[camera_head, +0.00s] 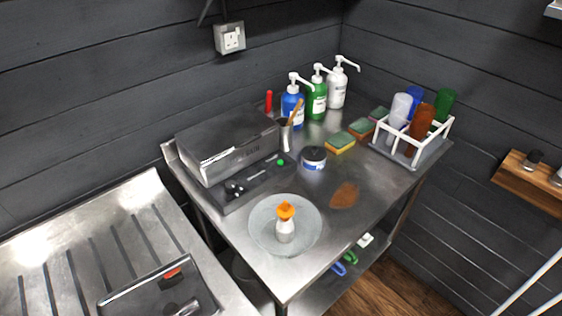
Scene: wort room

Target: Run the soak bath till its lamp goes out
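The soak bath (228,145) is a steel box with a closed lid at the back left of the steel table. Along its front is a dark control panel (252,183) with black controls (236,189) at its left end and a short light-coloured bar near the middle. A small green lamp (281,162) at the panel's right end looks lit. The inside of the bath is hidden by the lid. Neither of my grippers shows in the head view.
On the steel table (262,279) stand a round grey dish (258,237) with an orange-capped bottle (285,225), a tub (313,158), sponges (340,143), pump bottles (292,106) and a white rack (435,137). A brown stain (345,195) marks the table. A ribbed drainboard (85,250) lies left.

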